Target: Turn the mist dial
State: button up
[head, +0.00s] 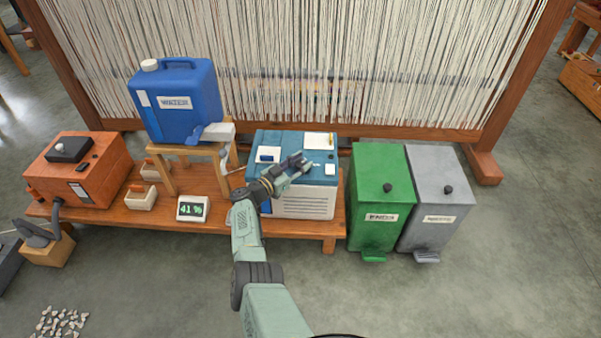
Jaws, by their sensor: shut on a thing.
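A humidifier-like box (304,205) with a blue top and a white front stands at the right end of the low wooden bench. My gripper (302,164) is over the box's blue top, its fingers shut on a small part there, which I take to be the mist dial. The fingers mostly hide the dial, and its setting cannot be read. A small display (192,208) on the bench to the left reads 41 %.
A blue water can (190,125) stands on a wooden stool on the bench (120,218). An orange box (80,180) is at the bench's left. Green (375,220) and grey (430,215) pedal bins stand close right of the bench. A loom with pale threads (300,60) rises behind.

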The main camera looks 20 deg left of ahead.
jog(key=h+b, duration=0.1)
jog(key=m+g+b, duration=0.1)
jog(key=b, duration=0.1)
jog(key=shift+f+h, duration=0.25)
jog(key=shift+h, duration=0.15)
jog(key=shift+r+m+h+b, duration=0.15)
jog(key=shift+m+h+b, duration=0.15)
jog(key=shift+m+b, duration=0.15)
jog(key=shift+r+g, duration=0.15)
jog(key=shift+g, duration=0.15)
jog(key=o, duration=1.1)
jog(key=v, duration=1.2)
jog(key=shift+w, duration=0.1)
